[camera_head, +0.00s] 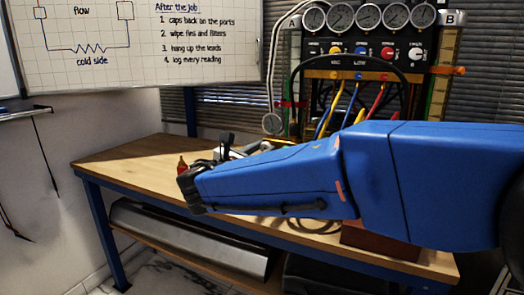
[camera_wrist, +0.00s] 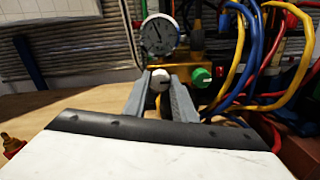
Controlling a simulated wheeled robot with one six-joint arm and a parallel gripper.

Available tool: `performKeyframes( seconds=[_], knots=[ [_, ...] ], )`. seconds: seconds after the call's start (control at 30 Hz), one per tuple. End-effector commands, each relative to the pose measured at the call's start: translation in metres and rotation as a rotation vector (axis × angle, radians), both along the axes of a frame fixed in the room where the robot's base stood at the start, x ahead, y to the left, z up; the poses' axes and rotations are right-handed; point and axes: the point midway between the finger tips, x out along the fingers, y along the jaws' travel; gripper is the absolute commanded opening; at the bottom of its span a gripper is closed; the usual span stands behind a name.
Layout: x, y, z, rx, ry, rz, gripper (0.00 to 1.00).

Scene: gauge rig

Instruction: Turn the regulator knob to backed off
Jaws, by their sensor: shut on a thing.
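In the wrist view, my gripper (camera_wrist: 160,84) is shut on a round white knob (camera_wrist: 160,77), with one grey finger on each side of it. The knob's face carries a short dark mark that looks roughly level. I cannot read any setting label by the knobs. In the head view, my blue arm hides the gripped knob and my fingertips.
Yellow, blue and red hoses (camera_wrist: 254,60) hang close on the right. A panel with several gauges (camera_head: 370,18) stands behind the wooden bench (camera_head: 125,157). A red and brass fitting (camera_head: 182,163) is near my arm. The bench's left end is clear.

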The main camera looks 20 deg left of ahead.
Motion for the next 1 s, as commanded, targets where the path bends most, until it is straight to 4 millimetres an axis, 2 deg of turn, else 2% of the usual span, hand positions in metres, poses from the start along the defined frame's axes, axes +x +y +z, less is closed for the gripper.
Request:
performKeyframes(
  seconds=[0.47,0.5,0.57,0.87,1.0],
  knots=[
    [-0.0005,0.0005,-0.0031,-0.018,0.006,0.001,0.02],
    [-0.0005,0.0005,-0.0031,-0.018,0.006,0.001,0.29],
    [-0.0006,0.0004,-0.0029,-0.017,0.006,0.001,0.43],
    [-0.0008,0.0003,-0.0012,-0.016,0.004,0.000,0.43],
    [-0.0092,0.0017,-0.0009,-0.016,0.004,0.001,0.43]
  ],
)
